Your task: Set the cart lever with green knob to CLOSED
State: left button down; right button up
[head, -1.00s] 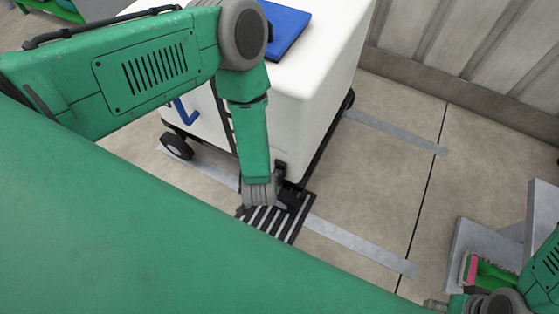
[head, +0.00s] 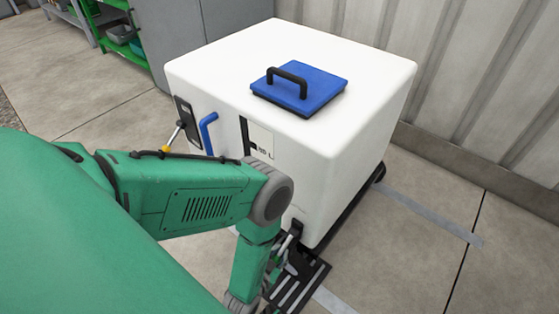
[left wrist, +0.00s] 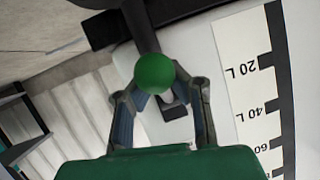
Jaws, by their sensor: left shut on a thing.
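The green knob (left wrist: 154,73) sits on the end of a dark lever in the left wrist view. My left gripper (left wrist: 158,94) has its two fingers closed on either side of the knob, gripping it. In the head view my left gripper (head: 276,268) is low at the cart's near bottom corner, partly hidden by my arm. The white cart (head: 330,95) has a black lever fitting (head: 297,229) at that corner. I cannot read any OPEN or CLOSED marking. My right gripper is out of view.
Another lever with a yellow knob (head: 168,147) and a blue handle (head: 208,132) are on the cart's left face. A blue lid (head: 300,92) lies on top. A black slatted step (head: 303,287) is below the corner. Floor to the right is clear.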

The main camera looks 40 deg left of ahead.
aim_at(281, 252)
pick_arm(q)
jog(key=shift+s+d+f+t, duration=0.1)
jog(key=shift+d+f+t, duration=0.1)
jog(key=shift+f+t, duration=0.1)
jog(key=shift+a, duration=0.1)
jog(key=c, duration=1.7)
grip_release()
jog(key=shift+o, duration=0.7)
jog(key=shift+r, duration=0.1)
notch_tip(281, 252, up, 10)
jog(key=shift+f, duration=0.1)
